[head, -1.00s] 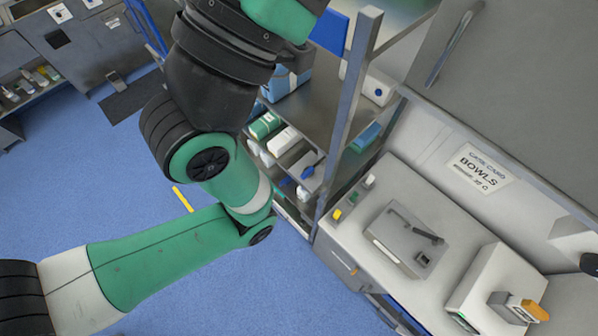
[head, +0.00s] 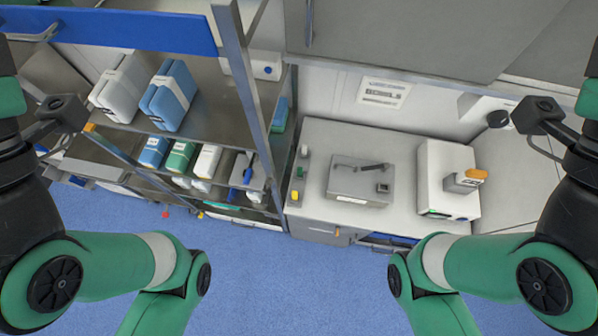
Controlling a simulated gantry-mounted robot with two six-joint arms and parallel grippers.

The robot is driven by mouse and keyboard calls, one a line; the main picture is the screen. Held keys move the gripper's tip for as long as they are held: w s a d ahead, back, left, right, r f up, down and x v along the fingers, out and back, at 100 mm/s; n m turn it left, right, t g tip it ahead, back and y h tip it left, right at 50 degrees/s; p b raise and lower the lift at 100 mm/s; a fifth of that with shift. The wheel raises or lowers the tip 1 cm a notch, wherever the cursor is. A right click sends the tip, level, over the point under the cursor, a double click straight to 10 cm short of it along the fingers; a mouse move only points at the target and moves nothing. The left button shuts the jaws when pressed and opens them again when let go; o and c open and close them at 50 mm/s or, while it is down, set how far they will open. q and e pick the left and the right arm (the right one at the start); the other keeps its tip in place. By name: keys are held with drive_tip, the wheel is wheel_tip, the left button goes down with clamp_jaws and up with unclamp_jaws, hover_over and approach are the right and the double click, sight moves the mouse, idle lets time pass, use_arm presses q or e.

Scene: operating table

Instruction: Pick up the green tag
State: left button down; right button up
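A small green piece (head: 299,172), which looks like the green tag, lies near the left edge of the pale counter (head: 310,215). It sits in a short row, between a small white piece (head: 304,151) behind it and a yellow piece (head: 295,196) in front of it. It is too small to make out its shape in detail. My two arms stand at the left and right sides of the head view, well apart from the green piece. No gripper fingers can be made out on either side.
A grey metal box with a handle (head: 358,181) stands right of the small pieces, and a white device (head: 447,178) is farther right. An open shelf rack with a metal post (head: 243,80) holds boxes and bottles left of the counter. Blue floor (head: 300,270) lies clear in front.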

use_arm(q)
drive_tip(key=c, duration=0.6)
unclamp_jaws()
